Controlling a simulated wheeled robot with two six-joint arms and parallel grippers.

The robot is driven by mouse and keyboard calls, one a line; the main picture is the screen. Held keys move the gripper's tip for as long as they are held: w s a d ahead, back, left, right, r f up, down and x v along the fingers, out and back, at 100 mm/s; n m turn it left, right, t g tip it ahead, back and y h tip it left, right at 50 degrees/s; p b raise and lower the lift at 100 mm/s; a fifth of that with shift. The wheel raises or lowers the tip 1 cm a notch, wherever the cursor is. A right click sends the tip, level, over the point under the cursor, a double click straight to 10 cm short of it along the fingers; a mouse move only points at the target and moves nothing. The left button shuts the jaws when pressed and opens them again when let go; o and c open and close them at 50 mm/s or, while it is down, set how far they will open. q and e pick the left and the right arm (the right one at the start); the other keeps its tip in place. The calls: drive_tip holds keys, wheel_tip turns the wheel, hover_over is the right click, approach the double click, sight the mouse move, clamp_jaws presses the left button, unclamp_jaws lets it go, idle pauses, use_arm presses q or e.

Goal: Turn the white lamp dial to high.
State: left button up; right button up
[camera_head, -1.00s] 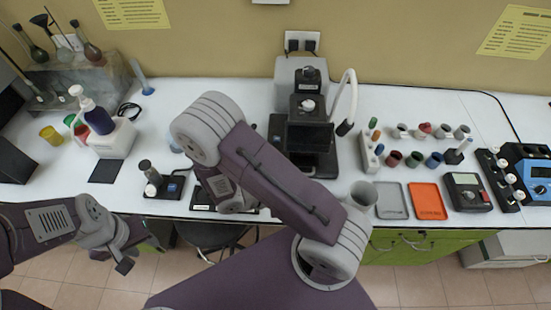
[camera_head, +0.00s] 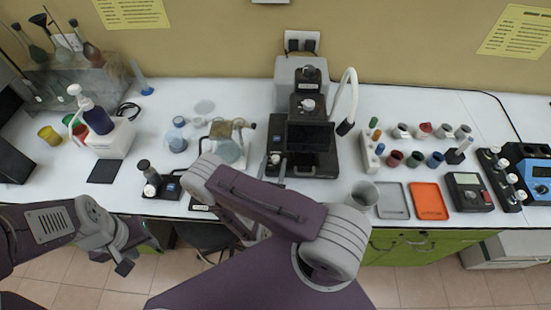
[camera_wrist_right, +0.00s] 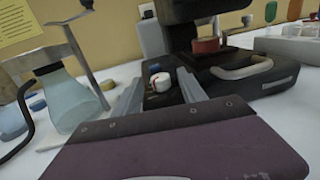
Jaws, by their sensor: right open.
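The white lamp dial (camera_head: 275,158) is on the left part of the black microscope's base (camera_head: 318,168). In the right wrist view the dial (camera_wrist_right: 161,83) is a short white knob with a red mark. My right gripper (camera_wrist_right: 159,80) is open, with one finger to each side of the dial in that view. I cannot tell whether a finger touches it. In the head view my right arm hides most of this gripper. My left gripper (camera_head: 140,256) is empty, its fingers apart, low at the left in front of the table.
A glass flask (camera_wrist_right: 72,100) on a stand is close to the left of my right gripper. The microscope's stage and a curved handle (camera_wrist_right: 242,68) are to its right. A small black device (camera_head: 162,187) stands at the table's front edge.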

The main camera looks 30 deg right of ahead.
drive_tip(key=shift+x, duration=1.35)
drive_tip(key=shift+c, duration=0.3)
clamp_jaws()
